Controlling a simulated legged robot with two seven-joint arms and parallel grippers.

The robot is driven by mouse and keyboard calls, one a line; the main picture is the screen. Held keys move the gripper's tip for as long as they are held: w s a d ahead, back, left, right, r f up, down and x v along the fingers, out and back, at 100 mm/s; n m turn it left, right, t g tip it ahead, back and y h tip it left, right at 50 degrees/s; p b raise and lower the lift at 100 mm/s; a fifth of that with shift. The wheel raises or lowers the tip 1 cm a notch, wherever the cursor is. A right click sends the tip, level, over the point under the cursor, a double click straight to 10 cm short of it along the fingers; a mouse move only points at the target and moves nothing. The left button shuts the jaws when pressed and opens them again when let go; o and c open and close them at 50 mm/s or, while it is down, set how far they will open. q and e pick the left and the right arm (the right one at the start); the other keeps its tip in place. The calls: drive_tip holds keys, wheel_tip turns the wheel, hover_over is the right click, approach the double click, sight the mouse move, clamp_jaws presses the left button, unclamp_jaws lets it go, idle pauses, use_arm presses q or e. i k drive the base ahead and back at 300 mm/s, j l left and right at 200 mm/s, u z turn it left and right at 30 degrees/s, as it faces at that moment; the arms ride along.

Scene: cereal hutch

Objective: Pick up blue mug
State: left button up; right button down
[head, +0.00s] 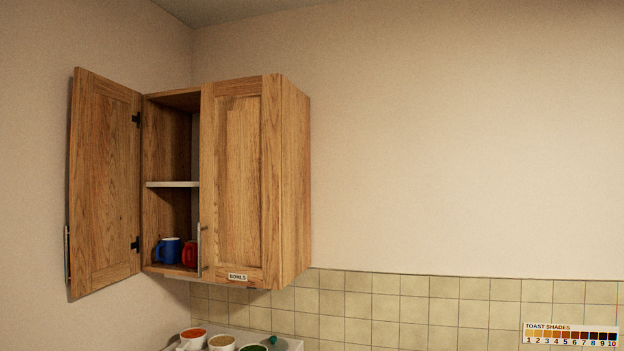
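The blue mug (171,250) stands upright on the bottom floor of the wooden wall cabinet (296,185), in the left half behind the open door. Its handle points left. A red mug (190,254) stands just to its right, partly hidden by the edge of the shut right door. Neither my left gripper nor my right gripper shows in the head view.
The left cabinet door (104,185) is swung wide open to the left. The right door (238,180) is shut and labelled "BOWLS". A white shelf (172,184) is above the mugs. Below are several bowls, including a red-filled one (192,336), on a pale surface.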

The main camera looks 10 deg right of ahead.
sight(170, 247)
drive_tip(key=i, duration=1)
drive_tip(key=j+z, duration=0.25)
drive_tip(key=j, duration=0.4)
drive_tip(key=j+z, duration=0.25)
drive_tip(key=j, duration=0.4)
